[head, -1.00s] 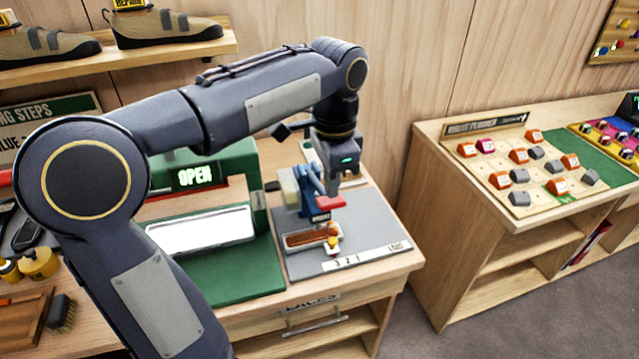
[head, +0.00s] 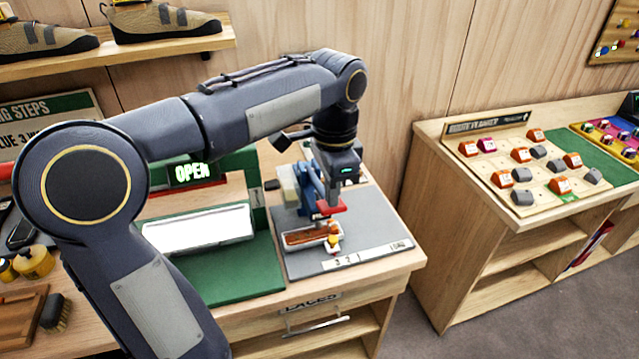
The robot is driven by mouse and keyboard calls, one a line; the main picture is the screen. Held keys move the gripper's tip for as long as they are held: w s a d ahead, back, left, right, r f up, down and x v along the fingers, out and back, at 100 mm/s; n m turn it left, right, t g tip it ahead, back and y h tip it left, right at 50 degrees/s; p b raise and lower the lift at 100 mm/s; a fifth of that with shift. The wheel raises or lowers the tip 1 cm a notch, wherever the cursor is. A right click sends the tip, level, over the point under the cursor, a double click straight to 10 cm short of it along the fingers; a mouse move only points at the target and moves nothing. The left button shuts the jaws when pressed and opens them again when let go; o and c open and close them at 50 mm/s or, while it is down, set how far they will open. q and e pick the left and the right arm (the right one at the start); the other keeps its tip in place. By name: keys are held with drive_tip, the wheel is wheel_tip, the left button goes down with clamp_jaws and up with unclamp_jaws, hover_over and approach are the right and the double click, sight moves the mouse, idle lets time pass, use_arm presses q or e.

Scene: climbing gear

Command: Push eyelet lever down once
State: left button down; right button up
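The eyelet press has a blue body (head: 309,190) and a red lever (head: 328,208) at its front. It stands on a grey board (head: 365,240) at the right end of the workbench. A small white tray with a brown piece (head: 305,238) lies at its foot, with a small yellow part at its right end. My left gripper (head: 337,205) points down at the red lever and appears to touch it from above. The fingers are small and partly merge with the press, so their opening cannot be told. My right gripper is out of view.
A green machine with an OPEN sign (head: 190,172) and a white panel (head: 198,230) stands left of the press, partly behind my arm. A side shelf with a board of coloured blocks (head: 525,170) stands to the right. Shoes (head: 165,22) sit on a wall shelf.

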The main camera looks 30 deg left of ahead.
use_arm(q)
drive_tip(key=shift+f+b, duration=1.95)
drive_tip(key=shift+f, duration=1.15)
wheel_tip(320, 180, up, 13)
drive_tip(key=p, duration=1.3)
drive_tip(key=shift+r, duration=0.2)
drive_tip(key=shift+s+d, duration=0.1)
drive_tip(key=s+d+f+n+t+h, duration=0.2)
drive_tip(key=s+f+n, duration=0.2)
drive_tip(key=s, duration=0.4)
drive_tip(key=s+d+f+n+t+h, duration=0.1)
drive_tip(key=s+f+n+t, duration=0.2)
drive_tip(key=s+n, duration=0.3)
drive_tip(key=s+f, duration=0.1)
drive_tip(key=s, duration=0.1)
drive_tip(key=shift+s+d+t+h, duration=0.3)
drive_tip(key=shift+s+d+h, duration=0.05)
drive_tip(key=shift+d+h, duration=0.05)
